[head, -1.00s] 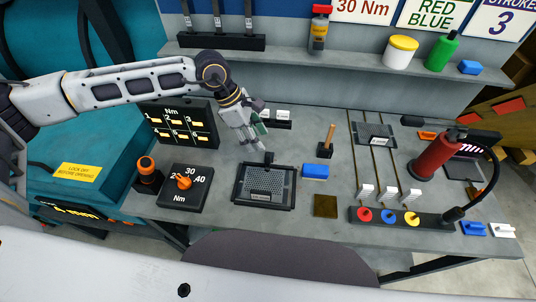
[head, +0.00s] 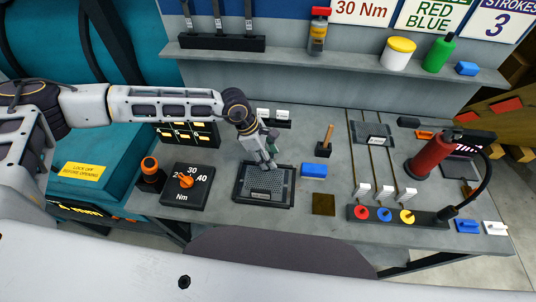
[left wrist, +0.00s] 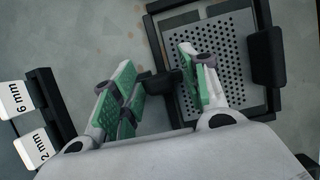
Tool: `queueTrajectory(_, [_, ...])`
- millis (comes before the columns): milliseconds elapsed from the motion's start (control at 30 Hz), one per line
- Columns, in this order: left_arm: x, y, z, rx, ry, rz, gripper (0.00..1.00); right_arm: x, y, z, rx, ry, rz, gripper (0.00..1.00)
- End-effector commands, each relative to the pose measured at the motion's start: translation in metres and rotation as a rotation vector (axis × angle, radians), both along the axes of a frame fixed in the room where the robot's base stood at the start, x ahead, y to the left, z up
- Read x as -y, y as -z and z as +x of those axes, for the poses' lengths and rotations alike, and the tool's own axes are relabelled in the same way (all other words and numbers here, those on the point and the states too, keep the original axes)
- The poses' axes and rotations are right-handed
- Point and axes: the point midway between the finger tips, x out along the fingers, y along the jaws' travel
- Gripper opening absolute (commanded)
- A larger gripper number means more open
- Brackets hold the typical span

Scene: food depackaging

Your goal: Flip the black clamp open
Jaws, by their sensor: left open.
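The black clamp (left wrist: 160,83) sits at the edge of a black-framed fixture with a perforated grey plate (left wrist: 215,50). In the head view this fixture (head: 265,183) lies flat at the middle of the bench. My left gripper (head: 270,164) is over the fixture's far edge with its fingers pointing down. In the left wrist view its green-padded fingers (left wrist: 160,76) are apart, with the clamp showing between them; I cannot tell whether they touch it. The gripper mostly hides the clamp in the head view. My right gripper is not in view.
A blue block (head: 314,171) lies close to the right of the fixture. A torque dial box (head: 186,187) stands to its left. A wooden-handled tool (head: 326,140) stands behind right. Labelled sockets (left wrist: 25,125) are near the gripper. A red extinguisher-like bottle (head: 431,155) stands farther right.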

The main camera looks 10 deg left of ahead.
Motion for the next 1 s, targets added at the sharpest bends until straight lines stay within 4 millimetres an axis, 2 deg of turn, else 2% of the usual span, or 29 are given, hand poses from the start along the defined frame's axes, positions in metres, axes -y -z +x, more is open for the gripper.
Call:
queueTrajectory(200, [0.0001, 0.0002, 0.0, 0.0, 0.0, 0.0, 0.43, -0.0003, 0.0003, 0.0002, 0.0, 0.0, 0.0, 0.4])
queueTrajectory(533, [0.0001, 0.0, 0.0001, 0.0, 0.0, 0.0, 0.01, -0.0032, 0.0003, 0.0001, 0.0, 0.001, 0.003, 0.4])
queueTrajectory(1000, [0.0001, -0.0008, 0.0016, -0.012, 0.0, -0.001, 0.0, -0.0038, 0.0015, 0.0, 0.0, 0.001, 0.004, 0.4])
